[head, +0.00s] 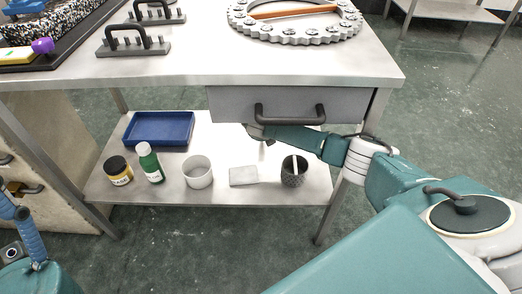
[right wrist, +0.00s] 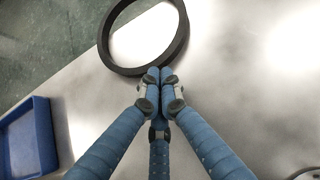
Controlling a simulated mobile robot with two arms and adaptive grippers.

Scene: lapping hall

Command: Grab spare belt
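The spare belt, a black ring (right wrist: 105,52), shows at the top of the right wrist view. Its outline reaches past the shelf edge over the floor. My right gripper (right wrist: 159,76) has its blue fingers drawn together at the ring's near rim, and they appear closed on it. In the head view my right arm reaches under the drawer, and the drawer hides the right gripper and the belt.
The lower shelf (head: 215,150) holds a blue tray (head: 133,140), a yellow-black jar (head: 119,176), a green bottle (head: 151,166), a white cup (head: 198,178), a grey block (head: 243,176) and a dark mesh cup (head: 293,178). The drawer (head: 235,103) with its handle hangs above.

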